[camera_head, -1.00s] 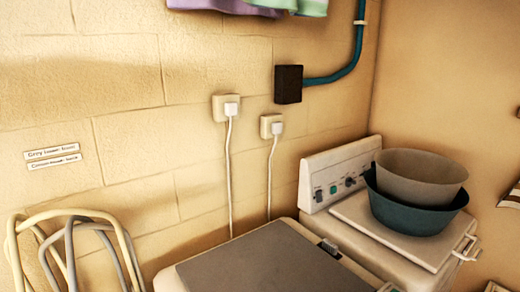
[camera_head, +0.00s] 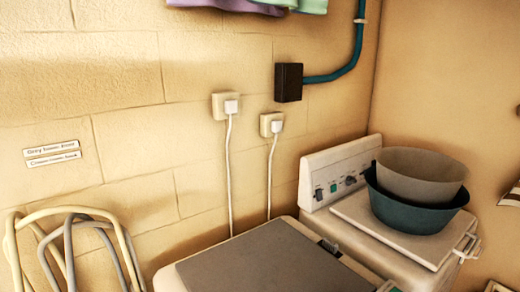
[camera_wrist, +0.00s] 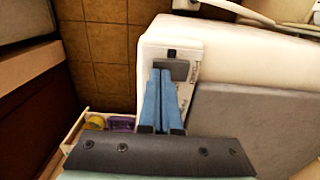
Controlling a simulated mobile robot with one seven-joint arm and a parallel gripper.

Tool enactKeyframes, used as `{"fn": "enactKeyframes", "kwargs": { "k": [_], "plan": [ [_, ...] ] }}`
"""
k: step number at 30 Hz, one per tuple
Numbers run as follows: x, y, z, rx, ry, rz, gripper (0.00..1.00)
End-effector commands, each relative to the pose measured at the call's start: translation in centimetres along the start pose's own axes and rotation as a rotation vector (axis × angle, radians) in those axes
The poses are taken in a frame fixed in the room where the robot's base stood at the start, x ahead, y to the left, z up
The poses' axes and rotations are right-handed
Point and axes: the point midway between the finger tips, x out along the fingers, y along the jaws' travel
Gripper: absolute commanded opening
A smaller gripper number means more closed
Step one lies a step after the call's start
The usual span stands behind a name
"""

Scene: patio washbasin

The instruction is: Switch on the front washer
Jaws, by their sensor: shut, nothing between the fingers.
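The front washer (camera_head: 165,281) is a white machine with a flat grey lid (camera_head: 275,262), low in the head view. A small control (camera_head: 330,246) shows at its back right corner. In the wrist view its white corner (camera_wrist: 152,44) carries a pale strip with a grey rocker-like switch (camera_wrist: 178,70) and a small dark square (camera_wrist: 172,53) beyond it. My gripper (camera_wrist: 163,78) has blue fingers, shut with nothing between them. The fingertips overlap the grey switch in the wrist view; I cannot tell whether they touch it. My gripper is not in the head view.
A second white machine (camera_head: 347,232) stands to the right with a knobbed panel (camera_head: 340,178) and two stacked bowls (camera_head: 415,205). Two plugs (camera_head: 231,106) sit in wall sockets. Looped hoses (camera_head: 70,225) are at left. The wrist view shows a box (camera_wrist: 105,118) of colourful items below.

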Motion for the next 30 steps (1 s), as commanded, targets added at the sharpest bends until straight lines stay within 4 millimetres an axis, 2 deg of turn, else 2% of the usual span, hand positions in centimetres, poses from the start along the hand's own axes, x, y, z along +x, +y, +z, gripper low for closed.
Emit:
{"fn": "enactKeyframes", "kwargs": {
  "k": [16,30],
  "plan": [
    [0.6,0.0,0.0,0.000,0.000,0.000,0.00],
    [-3.0,0.0,0.0,0.000,0.001,0.000,0.00]
  ]
}}
